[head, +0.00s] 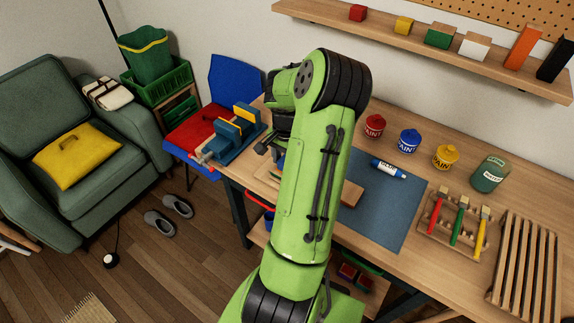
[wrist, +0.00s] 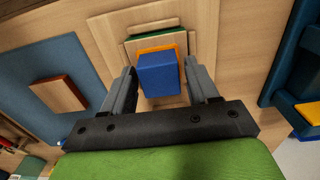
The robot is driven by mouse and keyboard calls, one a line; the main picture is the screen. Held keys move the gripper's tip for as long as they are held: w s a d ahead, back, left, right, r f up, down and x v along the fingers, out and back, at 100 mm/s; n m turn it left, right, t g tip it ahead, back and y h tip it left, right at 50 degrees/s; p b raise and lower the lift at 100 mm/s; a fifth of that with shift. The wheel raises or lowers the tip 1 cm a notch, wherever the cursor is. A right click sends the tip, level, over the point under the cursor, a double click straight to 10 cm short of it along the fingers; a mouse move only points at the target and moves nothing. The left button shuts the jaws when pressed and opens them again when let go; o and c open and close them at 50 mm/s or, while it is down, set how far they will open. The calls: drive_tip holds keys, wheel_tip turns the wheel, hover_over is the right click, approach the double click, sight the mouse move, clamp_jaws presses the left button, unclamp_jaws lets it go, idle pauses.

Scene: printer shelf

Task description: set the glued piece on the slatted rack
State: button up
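A blue block (wrist: 158,76) shows in the wrist view with an orange piece (wrist: 150,51) and a green piece (wrist: 178,42) behind it, over a light wooden board (wrist: 128,22). I cannot tell which of these are joined. My gripper (wrist: 160,82) has its two fingers spread on either side of the blue block, with a small gap visible at each side. In the head view my gripper (head: 266,147) is at the left end of the workbench, mostly hidden by my arm. The slatted wooden rack (head: 528,265) lies at the bench's right end, its visible slats bare.
A blue mat (head: 385,218) carries a marker-like tube (head: 388,168) and a brown block (head: 350,193). A shelf (head: 430,48) overhangs the back.

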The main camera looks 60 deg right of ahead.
drive_tip(key=c, duration=0.8)
drive_tip(key=shift+o, duration=0.2)
drive_tip(key=shift+r+p, duration=2.9)
drive_tip(key=shift+r, duration=0.7)
drive_tip(key=shift+f, duration=0.1)
